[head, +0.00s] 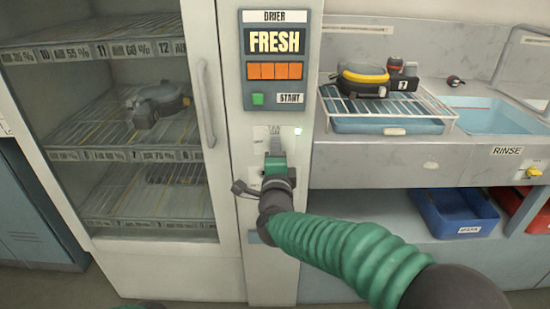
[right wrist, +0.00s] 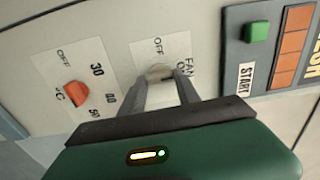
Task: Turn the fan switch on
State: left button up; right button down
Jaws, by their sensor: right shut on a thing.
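The fan switch (right wrist: 160,71) is a small grey knob on a white plate marked OFF and FAN ON, in the right wrist view. Its plate (head: 262,133) shows in the head view below the drier's display. My right gripper (head: 274,158) reaches the plate from below; in the right wrist view its fingers (right wrist: 163,82) are shut on the knob. The fingers partly hide the knob, so I cannot tell its exact setting.
An orange temperature dial (right wrist: 76,95) sits beside the fan plate, and a green START button (right wrist: 257,32) is on the other side. A glass-doored cabinet (head: 207,105) stands left. A rack with breathing gear (head: 363,76) and a sink (head: 480,115) are at right.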

jog(key=shift+f, duration=0.45)
jog(key=c, duration=1.2)
grip_release()
jog(key=shift+s, duration=0.1)
jog(key=shift+o, duration=1.4)
jog(key=shift+r, duration=0.1)
jog(key=shift+o, duration=0.2)
jog(key=shift+d+r, duration=0.1)
